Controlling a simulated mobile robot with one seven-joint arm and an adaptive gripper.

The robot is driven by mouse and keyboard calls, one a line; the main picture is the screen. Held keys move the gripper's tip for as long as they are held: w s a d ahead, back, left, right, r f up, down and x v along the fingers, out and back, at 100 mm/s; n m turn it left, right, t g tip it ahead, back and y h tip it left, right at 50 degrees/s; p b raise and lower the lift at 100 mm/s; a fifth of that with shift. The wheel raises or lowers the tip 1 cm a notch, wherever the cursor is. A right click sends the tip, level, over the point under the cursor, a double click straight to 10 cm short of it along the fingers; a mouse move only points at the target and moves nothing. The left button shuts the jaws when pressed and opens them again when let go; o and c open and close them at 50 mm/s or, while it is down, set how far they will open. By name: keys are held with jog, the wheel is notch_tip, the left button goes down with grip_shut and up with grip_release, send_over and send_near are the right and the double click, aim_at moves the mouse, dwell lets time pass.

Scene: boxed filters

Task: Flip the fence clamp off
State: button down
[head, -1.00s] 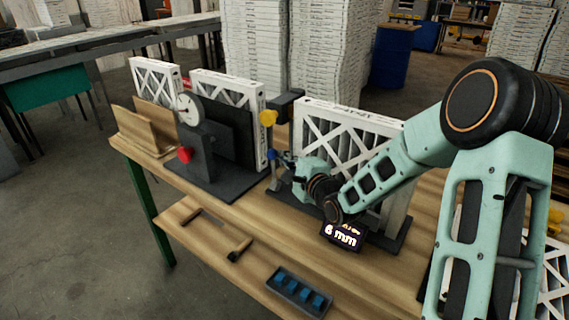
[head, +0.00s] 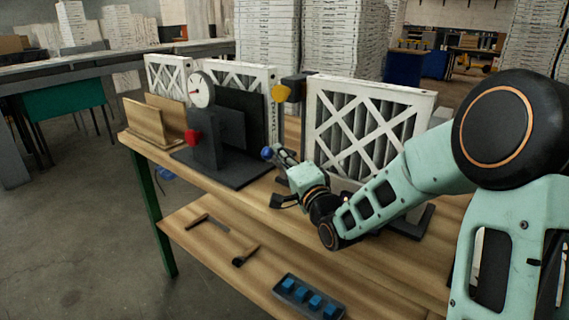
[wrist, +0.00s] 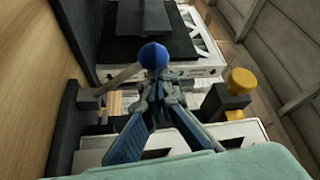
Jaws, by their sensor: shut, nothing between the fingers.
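The clamp lever's blue ball knob (head: 267,153) stands just left of my gripper (head: 283,157) in the head view. In the wrist view the blue knob (wrist: 153,54) is just beyond the fingertips. The clamp's pale lever (wrist: 124,75) runs from a dark pivot block (wrist: 88,97) at left up to the knob. My gripper (wrist: 157,92) is shut with nothing between its fingers. Whether a fingertip touches the knob or lever is unclear. A boxed filter (head: 365,125) with a white lattice frame stands upright behind my gripper and wrist.
A yellow knob (head: 281,93) sits on a dark bracket near the filter; it also shows in the wrist view (wrist: 241,80). A dark stand with a dial gauge (head: 201,89) and red knob (head: 192,136) is left. The lower shelf (head: 205,245) holds tools and a tray (head: 309,297).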

jog(key=shift+s+a+f+n+b, duration=0.35)
jog(key=shift+s+f+n+b, duration=0.25)
jog(key=shift+b, duration=0.6)
jog(key=shift+r, duration=0.1)
jog(key=shift+s+y, duration=0.15)
jog(key=shift+y, duration=0.25)
